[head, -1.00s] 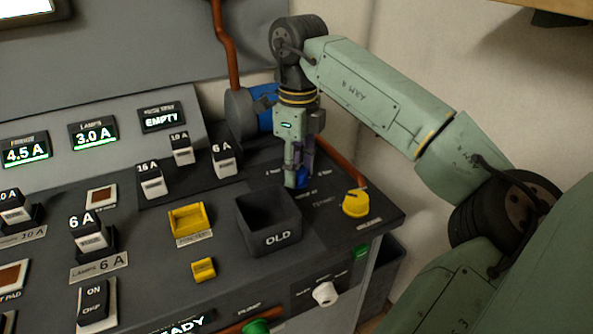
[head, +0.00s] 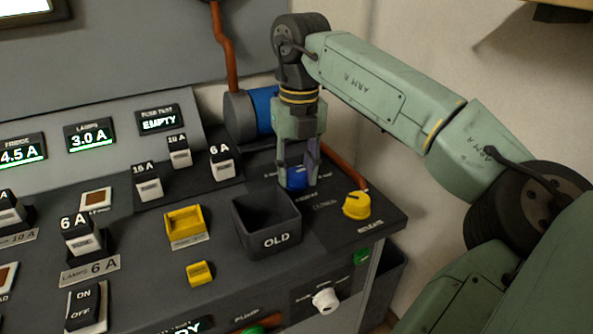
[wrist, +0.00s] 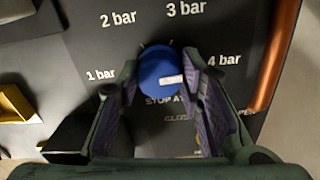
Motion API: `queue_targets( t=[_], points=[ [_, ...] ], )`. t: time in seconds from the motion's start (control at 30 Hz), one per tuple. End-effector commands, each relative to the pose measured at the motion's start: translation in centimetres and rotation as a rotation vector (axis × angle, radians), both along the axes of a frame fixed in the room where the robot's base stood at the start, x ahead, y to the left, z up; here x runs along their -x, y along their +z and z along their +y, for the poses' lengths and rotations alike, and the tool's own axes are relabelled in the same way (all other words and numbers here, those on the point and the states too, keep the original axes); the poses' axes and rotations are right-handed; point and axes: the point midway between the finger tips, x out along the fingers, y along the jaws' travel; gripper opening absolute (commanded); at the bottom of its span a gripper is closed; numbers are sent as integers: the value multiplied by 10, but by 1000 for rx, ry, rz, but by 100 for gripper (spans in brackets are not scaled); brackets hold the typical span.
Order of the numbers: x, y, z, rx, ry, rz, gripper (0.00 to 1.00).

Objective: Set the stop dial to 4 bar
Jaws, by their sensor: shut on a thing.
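The blue stop dial (head: 297,177) stands on the dark panel behind the OLD bin. My gripper (head: 298,168) points down over it with a finger on each side, shut on it. In the wrist view the dial (wrist: 158,68) sits between my padded fingers (wrist: 160,90). A white mark shows on the dial's right side, toward the lower right. Printed labels run around it: 1 bar at left, 2 bar and 3 bar above, 4 bar (wrist: 224,60) at right. "STOP AT" lettering below is partly hidden by my right finger.
The OLD bin (head: 240,222) stands just in front of the dial. A yellow knob (head: 356,205) is to its right. A copper pipe (wrist: 277,55) runs close on the right. A blue-and-grey pump (head: 240,115) stands behind, and fuses (head: 222,165) to the left.

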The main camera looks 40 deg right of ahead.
Motion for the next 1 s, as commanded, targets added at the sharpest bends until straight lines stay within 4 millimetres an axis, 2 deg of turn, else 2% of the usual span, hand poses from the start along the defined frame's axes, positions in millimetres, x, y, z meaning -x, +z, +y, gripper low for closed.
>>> queue_targets(
  t=[0.67, 0.7, 1.0],
  points=[
    [0, 0, 0, 0, -69, 0, 6],
    [0, 0, 0, 0, -69, 0, 34],
    [0, 0, 0, 0, -67, 0, 54]
  ],
)
